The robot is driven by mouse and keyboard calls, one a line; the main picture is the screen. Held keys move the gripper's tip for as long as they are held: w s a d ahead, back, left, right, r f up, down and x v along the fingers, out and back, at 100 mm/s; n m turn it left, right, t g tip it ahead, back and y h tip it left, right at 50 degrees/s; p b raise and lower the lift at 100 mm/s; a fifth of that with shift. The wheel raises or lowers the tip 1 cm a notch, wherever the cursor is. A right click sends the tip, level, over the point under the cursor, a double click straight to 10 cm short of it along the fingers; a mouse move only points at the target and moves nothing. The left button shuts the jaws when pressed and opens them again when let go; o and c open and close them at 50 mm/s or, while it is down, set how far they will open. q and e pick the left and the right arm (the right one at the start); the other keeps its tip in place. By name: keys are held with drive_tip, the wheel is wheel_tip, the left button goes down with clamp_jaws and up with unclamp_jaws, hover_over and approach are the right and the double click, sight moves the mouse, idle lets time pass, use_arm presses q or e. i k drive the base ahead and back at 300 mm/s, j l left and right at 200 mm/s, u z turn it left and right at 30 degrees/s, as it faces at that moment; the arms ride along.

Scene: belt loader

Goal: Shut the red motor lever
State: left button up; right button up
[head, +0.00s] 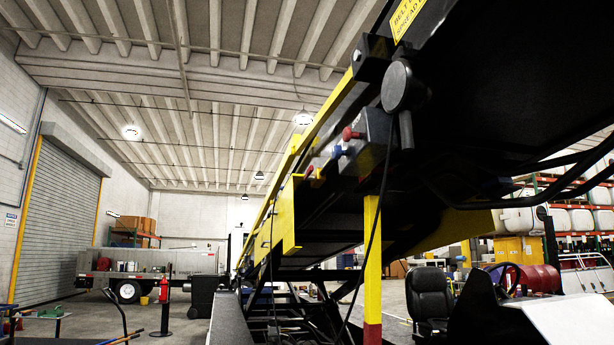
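A red knob (350,133), which looks like the red motor lever, sticks out to the left from a dark grey control box (374,130) on the belt loader's raised side. A blue knob (338,152) sits just below and left of it. Smaller red and yellow knobs (314,172) show further down the rail. I cannot tell from this angle whether the red lever is open or shut. Neither of my grippers shows in the head view.
The loader's yellow boom (287,215) slopes up to the right, with a yellow post (372,265) below the box. A round black part (397,86) hangs beside the box. A black seat (428,297) stands lower right. Open air lies left of the knobs.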

sight(308, 177)
drive_tip(key=i+j, duration=0.65)
drive_tip(key=i+j+z, duration=0.1)
drive_tip(key=i+j, duration=1.15)
drive_tip(key=j, duration=0.2)
drive_tip(key=i+z, duration=0.05)
